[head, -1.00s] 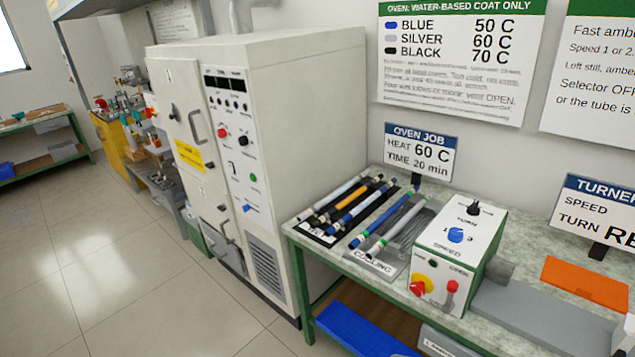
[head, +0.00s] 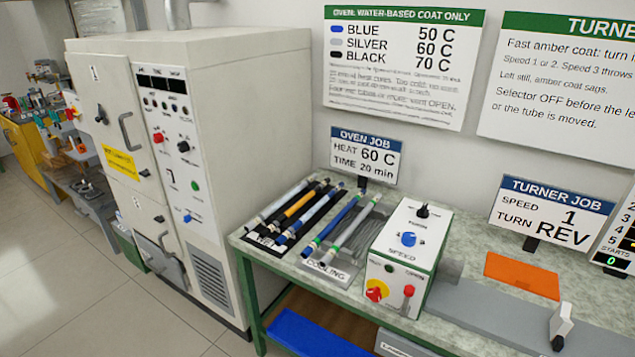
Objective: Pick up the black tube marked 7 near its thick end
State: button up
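The tube numbers are too small to read, so I cannot tell which is marked 7 or which end is thick. My gripper is not in view.
The cooling rack (head: 330,270) holds a blue tube (head: 333,224) and a silver tube with green ends (head: 352,226). A white control box (head: 408,250) stands right of it. The oven (head: 170,150) stands left of the bench. Sign stands (head: 366,155) (head: 548,212) rise behind.

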aim_at(273, 225)
jog(key=i, duration=0.9)
jog(key=z, duration=0.05)
